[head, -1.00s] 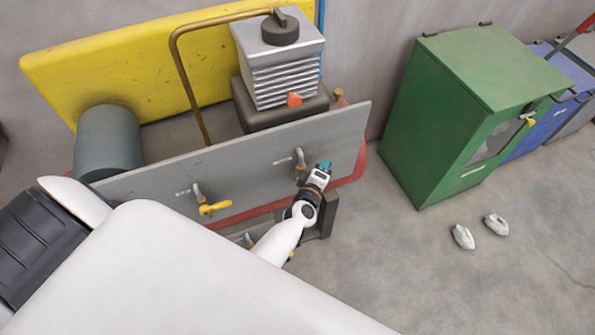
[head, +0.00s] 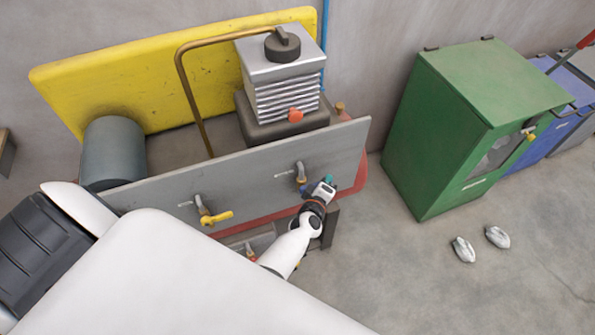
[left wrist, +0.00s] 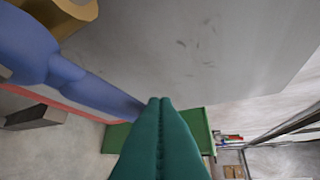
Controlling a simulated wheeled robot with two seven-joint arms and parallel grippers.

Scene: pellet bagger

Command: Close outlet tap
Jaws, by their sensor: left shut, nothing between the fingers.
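A grey panel (head: 255,158) carries two taps. The left tap (head: 212,216) has a yellow handle pointing right. The right tap (head: 300,173) has a brass body; its handle is mostly hidden by my gripper. My left gripper (head: 328,181) is shut and empty, just right of and below the right tap, in front of the panel. In the left wrist view its teal fingers (left wrist: 160,125) are pressed together. A blue lever (left wrist: 85,80) lies beside their tips there; I cannot tell if they touch. Part of a brass piece (left wrist: 65,20) shows above it.
A silver finned block with a dark knob (head: 282,48) and a grey cylinder (head: 113,150) stand behind the panel. A green cabinet (head: 425,150) stands at the right. Two small pale objects (head: 463,249) lie on the floor.

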